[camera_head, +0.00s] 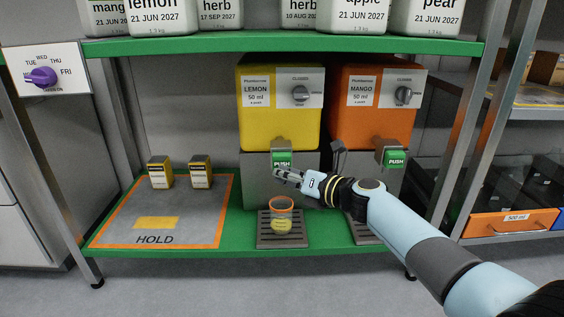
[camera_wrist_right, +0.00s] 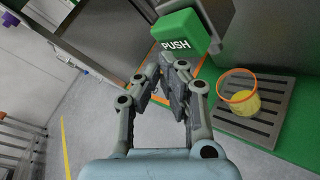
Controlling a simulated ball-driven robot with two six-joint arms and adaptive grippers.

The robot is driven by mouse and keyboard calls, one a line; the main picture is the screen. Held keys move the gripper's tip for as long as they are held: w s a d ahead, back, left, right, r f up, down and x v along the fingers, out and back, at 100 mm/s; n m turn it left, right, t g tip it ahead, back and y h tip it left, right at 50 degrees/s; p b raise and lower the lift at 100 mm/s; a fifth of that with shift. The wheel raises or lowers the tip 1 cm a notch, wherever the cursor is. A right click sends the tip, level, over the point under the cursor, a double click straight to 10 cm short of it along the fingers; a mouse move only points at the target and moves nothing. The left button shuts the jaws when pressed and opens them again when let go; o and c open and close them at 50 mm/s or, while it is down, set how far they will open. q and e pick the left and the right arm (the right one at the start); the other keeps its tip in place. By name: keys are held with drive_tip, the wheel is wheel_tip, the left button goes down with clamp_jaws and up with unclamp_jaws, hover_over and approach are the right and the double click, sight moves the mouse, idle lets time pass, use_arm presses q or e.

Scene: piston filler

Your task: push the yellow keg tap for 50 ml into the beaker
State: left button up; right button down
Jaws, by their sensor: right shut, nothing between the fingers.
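The yellow keg (camera_head: 268,118), labelled LEMON 50 ml, stands on the green lower shelf. Its tap is a green PUSH button (camera_head: 281,159), which also shows large in the right wrist view (camera_wrist_right: 178,38). The beaker (camera_head: 281,216) has an orange rim and stands on the drip tray (camera_head: 296,240) below the tap. Yellow shows in its lower part; in the right wrist view the beaker (camera_wrist_right: 238,98) is right of my fingers. My right gripper (camera_head: 281,175) is shut and empty, its tips just below the button; I cannot tell whether they touch. My left gripper is not in view.
The orange MANGO keg (camera_head: 371,105) with its own PUSH button (camera_head: 395,158) stands to the right. My right arm crosses in front of it. A HOLD mat (camera_head: 115,229) with two small boxes lies at left. Labelled jars stand on the upper green shelf (camera_head: 200,43).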

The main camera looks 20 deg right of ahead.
drive_tip(key=shift+s, duration=0.2)
drive_tip(key=shift+s+a, duration=0.1)
drive_tip(key=s+p, duration=0.1)
drive_tip(key=s, duration=0.1)
drive_tip(key=s+a+p, duration=0.1)
drive_tip(key=s, duration=0.1)
drive_tip(key=shift+s+a, duration=0.15)
drive_tip(key=shift+s, duration=0.15)
idle(1.6)
